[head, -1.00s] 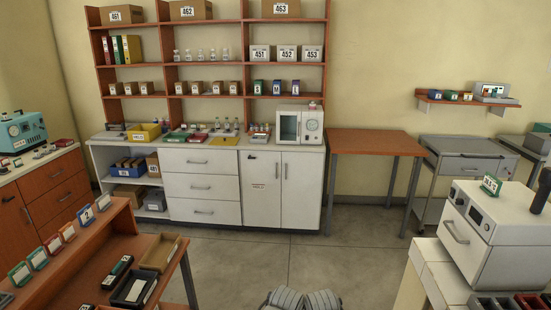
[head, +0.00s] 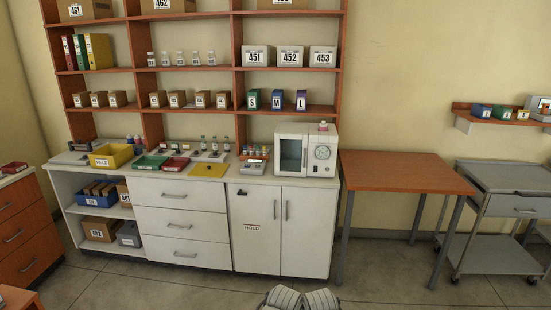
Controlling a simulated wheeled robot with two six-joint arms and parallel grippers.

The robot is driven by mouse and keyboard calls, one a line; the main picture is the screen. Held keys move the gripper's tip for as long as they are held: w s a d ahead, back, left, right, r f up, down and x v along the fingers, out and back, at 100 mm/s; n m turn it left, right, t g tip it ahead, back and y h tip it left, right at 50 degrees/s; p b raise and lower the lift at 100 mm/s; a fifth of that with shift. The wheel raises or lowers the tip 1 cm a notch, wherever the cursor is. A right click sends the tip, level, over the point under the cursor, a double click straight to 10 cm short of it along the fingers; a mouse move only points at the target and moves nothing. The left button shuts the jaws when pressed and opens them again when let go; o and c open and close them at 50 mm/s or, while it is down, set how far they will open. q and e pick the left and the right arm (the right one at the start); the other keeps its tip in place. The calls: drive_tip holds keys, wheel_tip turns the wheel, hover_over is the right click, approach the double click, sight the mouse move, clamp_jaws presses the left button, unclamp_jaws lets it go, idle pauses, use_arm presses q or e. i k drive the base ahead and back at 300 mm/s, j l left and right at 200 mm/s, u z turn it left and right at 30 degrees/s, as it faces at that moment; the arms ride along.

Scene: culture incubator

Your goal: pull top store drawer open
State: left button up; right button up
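The white store cabinet under the shelves has a stack of three drawers in the head view. The top drawer (head: 200,203) is shut, its front flush with the drawers below. Its bar handle (head: 173,196) is grey and horizontal. The middle drawer (head: 205,228) and bottom drawer (head: 208,252) are also shut. Neither of my grippers can be made out; only grey parts of my own body show at the bottom edge, well short of the cabinet.
The floor (head: 150,287) before the drawers looks clear. Double doors (head: 262,240) marked HOLD stand right of the drawers, open shelves left. Trays, vials and a small white incubator (head: 318,168) stand on the counter. A wooden table (head: 400,170) and grey cart (head: 505,205) are further right.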

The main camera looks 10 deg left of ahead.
sight(191, 195)
drive_tip(key=i+l+u, duration=0.2)
drive_tip(key=i, duration=1.35)
drive_tip(key=i+j+u, duration=0.15)
drive_tip(key=i+j, duration=0.15)
drive_tip(key=i+j+u, duration=0.15)
drive_tip(key=i, duration=0.3)
drive_tip(key=i+j+u, duration=0.1)
drive_tip(key=i+j, duration=0.15)
drive_tip(key=j, duration=0.15)
drive_tip(key=i+j, duration=0.2)
drive_tip(key=j, duration=0.25)
drive_tip(key=u, duration=0.05)
